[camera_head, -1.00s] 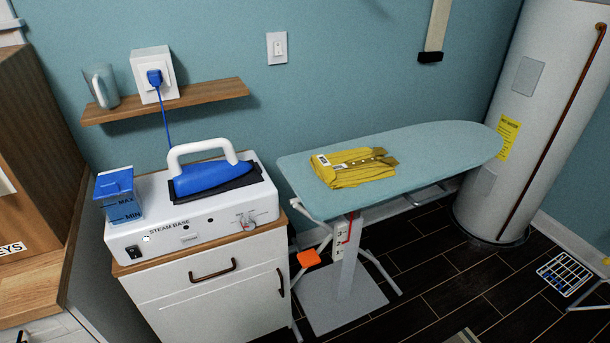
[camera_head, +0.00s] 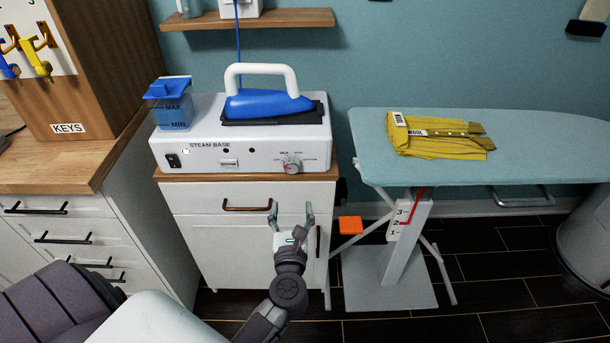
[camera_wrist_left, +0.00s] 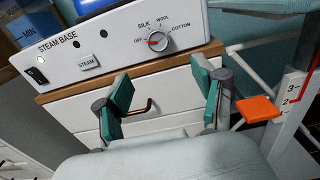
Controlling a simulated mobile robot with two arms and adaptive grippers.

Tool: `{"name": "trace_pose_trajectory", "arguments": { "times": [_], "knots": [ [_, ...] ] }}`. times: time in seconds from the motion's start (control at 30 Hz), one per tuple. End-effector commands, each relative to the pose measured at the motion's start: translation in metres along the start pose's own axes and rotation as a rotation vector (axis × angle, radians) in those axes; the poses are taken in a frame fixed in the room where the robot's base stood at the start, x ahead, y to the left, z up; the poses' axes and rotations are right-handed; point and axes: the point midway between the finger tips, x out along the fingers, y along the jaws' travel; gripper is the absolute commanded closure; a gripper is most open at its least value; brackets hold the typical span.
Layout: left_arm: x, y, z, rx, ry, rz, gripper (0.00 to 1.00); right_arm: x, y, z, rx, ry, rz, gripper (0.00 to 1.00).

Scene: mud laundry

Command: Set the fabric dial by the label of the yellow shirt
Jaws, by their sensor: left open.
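The fabric dial (camera_head: 292,164) is on the right of the steam base's white front (camera_head: 220,149). In the left wrist view the dial (camera_wrist_left: 158,41) shows OFF, SILK, WOOL and COTTON marks, and its red pointer mark seems to be on the left, near OFF. The yellow shirt (camera_head: 440,145) lies folded on the ironing board (camera_head: 540,170). Its label (camera_head: 416,132) seems to read WOOL, in small print. My left gripper (camera_head: 290,212) is open and empty, below the dial in front of the cabinet; its fingers also show in the left wrist view (camera_wrist_left: 163,95). My right gripper is out of view.
A blue iron (camera_head: 265,104) rests on the steam base beside a blue water tank (camera_head: 172,105). The cabinet (camera_head: 250,240) below has dark handles. An orange pedal (camera_head: 350,225) juts out under the board. Keys (camera_head: 38,62) hang on the left.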

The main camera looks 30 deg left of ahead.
Motion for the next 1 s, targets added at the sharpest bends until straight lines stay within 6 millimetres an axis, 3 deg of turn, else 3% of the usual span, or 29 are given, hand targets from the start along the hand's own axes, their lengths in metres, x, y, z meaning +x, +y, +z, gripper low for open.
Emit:
{"name": "trace_pose_trajectory", "arguments": {
  "times": [0.17, 0.3, 0.6, 0.8, 1.0],
  "knots": [
    [0.023, 0.001, 0.004, -0.002, -0.004, 0.001, 0.31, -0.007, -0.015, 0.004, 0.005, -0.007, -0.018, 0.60],
    [0.052, 0.000, 0.004, 0.001, -0.004, 0.000, 0.31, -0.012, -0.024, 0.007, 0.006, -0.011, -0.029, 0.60],
    [0.112, 0.000, 0.003, 0.003, -0.003, 0.000, 0.31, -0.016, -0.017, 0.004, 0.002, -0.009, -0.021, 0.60],
    [0.132, 0.000, 0.001, 0.003, -0.001, -0.002, 0.31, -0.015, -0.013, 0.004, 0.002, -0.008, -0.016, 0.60],
    [0.136, 0.000, 0.001, 0.001, 0.000, -0.002, 0.31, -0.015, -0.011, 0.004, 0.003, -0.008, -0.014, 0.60]
  ]
}}
